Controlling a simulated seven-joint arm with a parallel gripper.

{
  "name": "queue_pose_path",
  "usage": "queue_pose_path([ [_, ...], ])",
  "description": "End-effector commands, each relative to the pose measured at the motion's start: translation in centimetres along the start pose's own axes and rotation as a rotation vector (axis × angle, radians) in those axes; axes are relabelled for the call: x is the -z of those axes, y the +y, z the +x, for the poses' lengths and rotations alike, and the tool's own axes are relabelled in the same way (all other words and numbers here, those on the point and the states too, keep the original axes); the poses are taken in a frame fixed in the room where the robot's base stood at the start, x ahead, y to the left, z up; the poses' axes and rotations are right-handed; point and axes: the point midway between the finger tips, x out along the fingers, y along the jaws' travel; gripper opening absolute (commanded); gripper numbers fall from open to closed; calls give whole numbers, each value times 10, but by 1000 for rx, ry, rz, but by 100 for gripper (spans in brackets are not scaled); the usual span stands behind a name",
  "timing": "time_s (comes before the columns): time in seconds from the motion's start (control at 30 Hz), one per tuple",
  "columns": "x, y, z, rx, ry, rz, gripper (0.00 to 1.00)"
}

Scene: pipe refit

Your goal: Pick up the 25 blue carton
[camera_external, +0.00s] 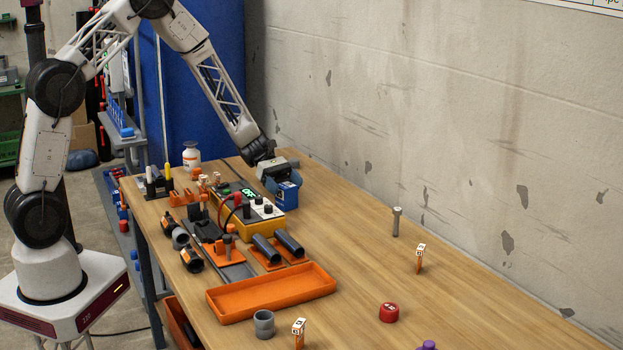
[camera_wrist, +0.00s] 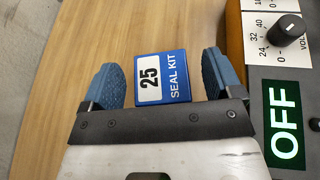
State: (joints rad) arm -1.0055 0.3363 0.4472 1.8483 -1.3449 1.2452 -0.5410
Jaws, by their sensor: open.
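The blue carton (camera_wrist: 176,80) stands on the wooden table, with "25" on a white label and "SEAL KIT" on its top. In the wrist view it lies between the two blue finger pads of my gripper (camera_wrist: 168,80). My gripper is open, with a gap showing on both sides of the carton. In the external view the carton (camera_external: 288,195) is at the far part of the table, just below my gripper (camera_external: 278,172). The lower ends of the fingers are partly hidden there.
A yellow power unit (camera_external: 262,226) with knobs and an "OFF" display stands close beside the carton. An orange tray (camera_external: 270,293), dark pipes on orange stands (camera_external: 289,243) and a red cap (camera_external: 389,312) are nearer the front. The table right of the carton is clear.

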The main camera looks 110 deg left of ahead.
Motion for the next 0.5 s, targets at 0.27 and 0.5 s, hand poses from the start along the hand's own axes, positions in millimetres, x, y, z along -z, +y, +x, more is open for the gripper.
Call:
queue_pose_path([
  [0.27, 0, 0, 11, 0, 0, 0, 85],
  [0.5, 0, 0, 11, 0, 0, 0, 85],
])
